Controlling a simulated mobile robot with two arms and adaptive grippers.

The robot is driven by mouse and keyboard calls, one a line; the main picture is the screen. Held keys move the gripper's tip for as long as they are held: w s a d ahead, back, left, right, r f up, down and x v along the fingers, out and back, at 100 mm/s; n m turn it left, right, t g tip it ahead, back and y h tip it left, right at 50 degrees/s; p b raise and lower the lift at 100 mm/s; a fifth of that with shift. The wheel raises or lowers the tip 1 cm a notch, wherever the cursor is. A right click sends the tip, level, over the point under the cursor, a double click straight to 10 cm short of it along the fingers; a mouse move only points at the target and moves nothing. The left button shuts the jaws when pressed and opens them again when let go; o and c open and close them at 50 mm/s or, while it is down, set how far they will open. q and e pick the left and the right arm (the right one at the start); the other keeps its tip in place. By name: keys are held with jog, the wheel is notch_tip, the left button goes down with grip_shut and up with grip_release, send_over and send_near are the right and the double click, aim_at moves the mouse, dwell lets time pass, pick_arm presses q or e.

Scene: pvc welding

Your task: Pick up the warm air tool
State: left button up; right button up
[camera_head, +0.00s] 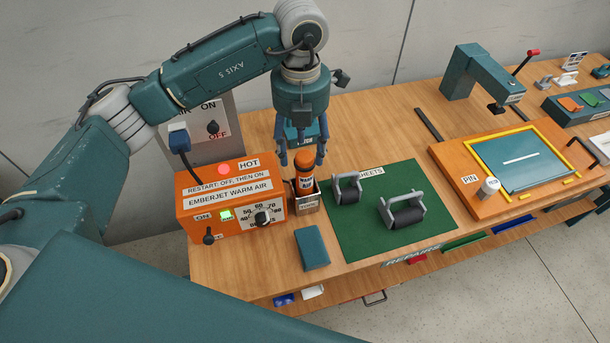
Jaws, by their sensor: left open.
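The warm air tool (305,172) is an orange and black cylinder with a "WARM AIR" label. It stands upright in a small holder (308,202) marked "TOOL", beside the orange Emberjet warm air box (222,196). My left gripper (303,152) points down from above, open, with its fingers on either side of the tool's top. I cannot tell whether the fingers touch it. The box shows a lit red lamp by "HOT", a lit green light by "ON" and a dial. My right gripper is not in view.
A green mat (375,236) carries two rollers with grey handles (402,209). A teal block (311,247) lies in front of the holder. A wall switch panel (213,130) stands behind the box. An orange framed press station (470,190) is at the right.

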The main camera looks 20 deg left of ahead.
aim_at(305, 165)
pick_arm(q)
jog(key=shift+f, duration=0.45)
jog(key=f+p, duration=0.2)
jog(key=f, duration=0.2)
jog(key=shift+w+d+f+p, duration=0.15)
jog(key=shift+d+f+p, duration=0.15)
jog(key=shift+f+p, duration=0.1)
jog(key=shift+f, duration=0.4)
jog(key=shift+r, duration=0.1)
jog(key=c, duration=1.3)
